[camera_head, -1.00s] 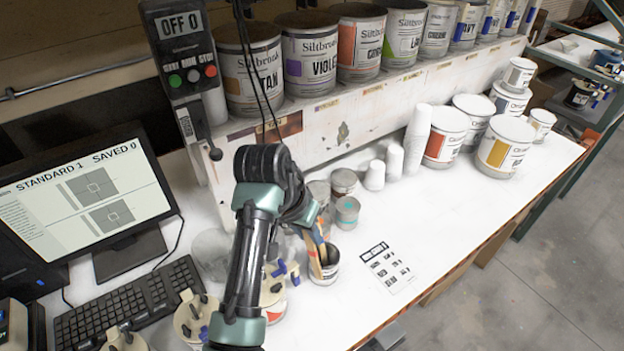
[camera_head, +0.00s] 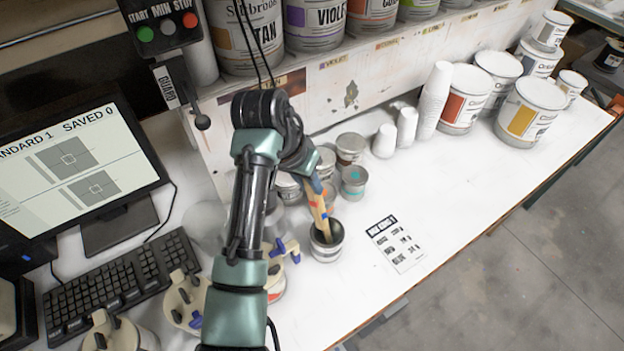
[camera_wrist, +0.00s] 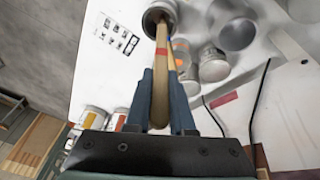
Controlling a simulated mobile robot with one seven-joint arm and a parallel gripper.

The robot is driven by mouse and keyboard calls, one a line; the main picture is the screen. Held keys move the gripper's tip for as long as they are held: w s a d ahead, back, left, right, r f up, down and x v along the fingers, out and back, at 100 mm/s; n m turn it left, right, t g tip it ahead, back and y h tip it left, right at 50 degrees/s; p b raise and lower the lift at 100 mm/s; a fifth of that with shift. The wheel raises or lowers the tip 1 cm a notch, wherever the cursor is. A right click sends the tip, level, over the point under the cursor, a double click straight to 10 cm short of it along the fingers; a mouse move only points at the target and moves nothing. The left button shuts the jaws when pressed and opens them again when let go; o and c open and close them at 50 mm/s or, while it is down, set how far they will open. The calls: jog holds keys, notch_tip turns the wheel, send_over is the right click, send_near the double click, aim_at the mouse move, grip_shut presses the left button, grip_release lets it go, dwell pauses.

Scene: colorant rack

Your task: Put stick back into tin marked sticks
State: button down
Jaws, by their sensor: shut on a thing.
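My gripper (camera_head: 314,184) has blue fingers, seen close up in the wrist view (camera_wrist: 164,100). It is shut on a tan wooden stick (camera_head: 318,210) with a red mark. The stick tilts down, and its lower end is at the mouth of a small open grey tin (camera_head: 326,248), dark inside. In the wrist view the stick (camera_wrist: 161,60) runs between the fingers and its far end overlaps the tin's opening (camera_wrist: 157,17). I cannot tell how deep the tip is. The tin's label cannot be read.
Small lidded tins (camera_head: 353,179) stand just behind the open tin. A printed card (camera_head: 396,244) lies to its right. White cup stacks (camera_head: 436,95) and large paint tins (camera_head: 466,95) stand farther back. A keyboard (camera_head: 125,285) and clamp-topped pots (camera_head: 185,300) are at left. The front right bench is clear.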

aim_at(313, 212)
jog(key=shift+s+a+f+b, duration=0.1)
jog(key=shift+a+f+b, duration=0.05)
jog(key=shift+f+b, duration=0.4)
jog(key=shift+a+f+b, duration=0.1)
jog(key=shift+f+b, duration=0.2)
jog(key=shift+f, duration=0.35)
jog(key=shift+s+a+f+b+x, duration=0.1)
jog(key=shift+s+b+x, duration=0.2)
jog(key=shift+b+x, duration=0.7)
jog(key=shift+s+a+f+b+x, duration=0.1)
jog(key=shift+s+b+x, duration=0.3)
jog(key=shift+x, duration=1.2)
jog(key=shift+s+a+f+b+x, duration=0.1)
jog(key=shift+s+b+x, duration=0.1)
jog(key=shift+b+x, duration=0.85)
jog(key=shift+w+f+p, duration=0.25)
jog(key=shift+p, duration=0.05)
jog(key=c, duration=0.7)
grip_release()
jog(key=v, duration=1.3)
